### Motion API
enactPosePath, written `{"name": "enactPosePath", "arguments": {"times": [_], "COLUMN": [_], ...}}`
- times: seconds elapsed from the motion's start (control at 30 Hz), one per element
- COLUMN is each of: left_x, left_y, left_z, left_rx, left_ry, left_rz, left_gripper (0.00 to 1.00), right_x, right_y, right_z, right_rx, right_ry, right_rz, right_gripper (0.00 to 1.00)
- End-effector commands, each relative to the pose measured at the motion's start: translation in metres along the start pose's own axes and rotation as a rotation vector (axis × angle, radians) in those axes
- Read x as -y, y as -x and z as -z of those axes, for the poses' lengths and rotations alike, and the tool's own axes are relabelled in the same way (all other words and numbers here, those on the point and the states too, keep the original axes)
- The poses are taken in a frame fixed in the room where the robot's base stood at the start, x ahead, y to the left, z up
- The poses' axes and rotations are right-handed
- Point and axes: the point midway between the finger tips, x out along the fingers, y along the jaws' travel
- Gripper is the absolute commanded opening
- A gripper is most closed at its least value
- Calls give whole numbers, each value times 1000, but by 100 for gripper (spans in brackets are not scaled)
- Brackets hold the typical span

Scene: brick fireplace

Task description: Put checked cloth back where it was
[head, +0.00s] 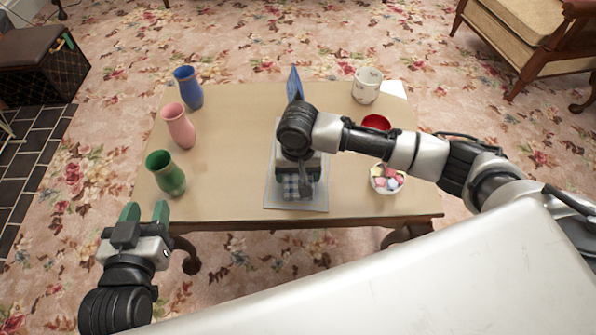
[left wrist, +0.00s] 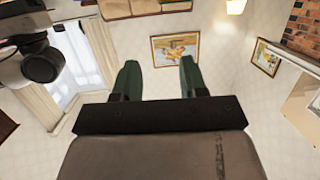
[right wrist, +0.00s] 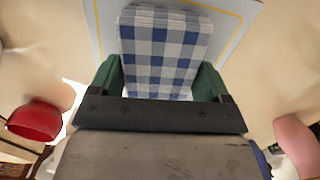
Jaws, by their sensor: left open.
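The blue-and-white checked cloth (head: 291,187) is a folded pad at the grey mat (head: 322,205) on the table, partly hidden under my right gripper. In the right wrist view the cloth (right wrist: 165,48) lies between the two green fingers of my right gripper (right wrist: 161,80), with a finger along each side. I cannot tell whether the fingers press on it or whether it rests on the mat. The mat, with a yellow line, shows behind it (right wrist: 226,22). My left gripper (head: 146,213) is open and empty, off the table's front left corner; its spread fingers show in the left wrist view (left wrist: 156,78).
On the table's left stand a blue vase (head: 188,88), a pink vase (head: 179,126) and a green vase (head: 166,174). A white canister (head: 366,86), a red bowl (head: 376,122) and a bowl of sweets (head: 386,180) are on the right. A blue upright item (head: 294,82) stands behind my right gripper.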

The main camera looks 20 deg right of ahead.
Motion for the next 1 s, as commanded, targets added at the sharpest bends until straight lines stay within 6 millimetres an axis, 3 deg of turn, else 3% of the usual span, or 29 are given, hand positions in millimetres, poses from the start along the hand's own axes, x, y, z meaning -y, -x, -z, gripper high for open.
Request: {"name": "enactPosePath", "arguments": {"times": [0.13,0.47,0.77,1.0], "left_x": [0,0,7,13], "left_y": [0,0,17,46], "left_z": [0,0,-36,-69], "left_rx": [1,11,300,597], "left_ry": [0,0,0,4], "left_rz": [0,1,17,36], "left_gripper": [43,43,43,43], "right_x": [0,0,0,0], "right_y": [0,3,31,60], "right_z": [0,0,0,0], "right_rx": [0,0,-1,-1], "right_ry": [0,0,0,0], "right_rz": [-1,0,1,1], "right_gripper": [97,97,97,97]}}
